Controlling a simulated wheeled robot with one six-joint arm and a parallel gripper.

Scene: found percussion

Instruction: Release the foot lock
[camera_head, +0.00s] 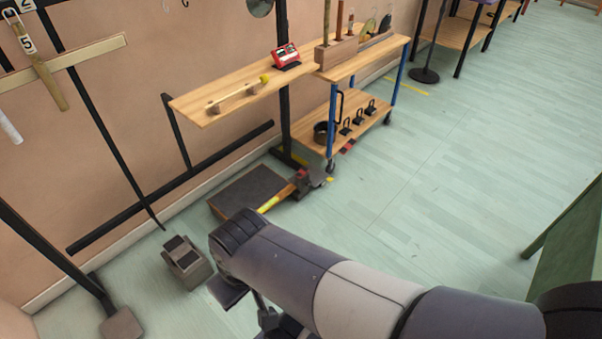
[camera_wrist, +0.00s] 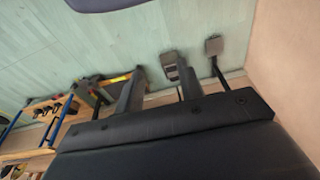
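A blue-legged wooden trolley (camera_head: 398,80) stands against the wall at upper centre, on casters (camera_head: 331,167). A small red tab (camera_head: 348,147), possibly the foot lock, sits low by its front edge near a caster; I cannot tell its position. In the wrist view the trolley (camera_wrist: 70,107) is at the left edge, and the red tab is not clear there. My gripper (camera_wrist: 160,78) is open and empty, its two dark fingers apart. In the head view my arm hides most of the gripper, which is low in front, well short of the trolley.
A grey pedal box (camera_head: 185,262) stands left of my arm. A wooden shelf (camera_head: 205,115) runs along the wall.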

